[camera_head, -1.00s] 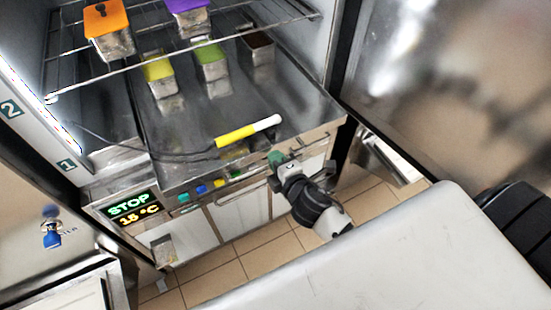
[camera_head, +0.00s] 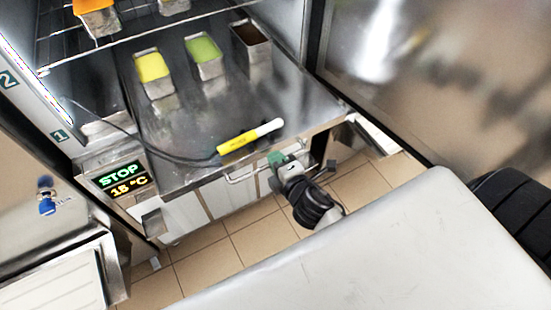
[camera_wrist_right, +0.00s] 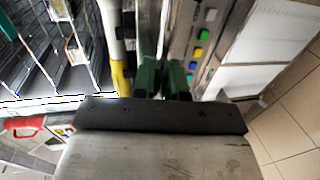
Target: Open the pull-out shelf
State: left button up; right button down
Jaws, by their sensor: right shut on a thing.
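The pull-out shelf (camera_head: 185,115) is a flat metal shelf low in the open freezer cabinet. It is partly pulled out, and its front edge juts over the panel below. My right gripper (camera_head: 279,160) is at that front edge, right of the middle, and is shut on it. In the right wrist view, its green fingertips (camera_wrist_right: 163,80) are close together at the edge; the exact contact is hard to see. My left gripper is not in view.
A yellow-lidded (camera_head: 152,68), a green-lidded (camera_head: 204,50) and a brown-filled container (camera_head: 251,45) stand on the shelf. A yellow and white probe (camera_head: 249,136) with a cable lies near its front. A STOP display (camera_head: 120,180) is at the left. Tiled floor (camera_head: 255,240) lies in front.

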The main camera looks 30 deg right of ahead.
jog(key=c, duration=1.5)
grip_release()
jog(key=shift+o, duration=0.2)
jog(key=b+v, duration=0.2)
jog(key=v, duration=0.8)
jog(key=shift+s+b, duration=0.3)
jog(key=shift+b, duration=0.1)
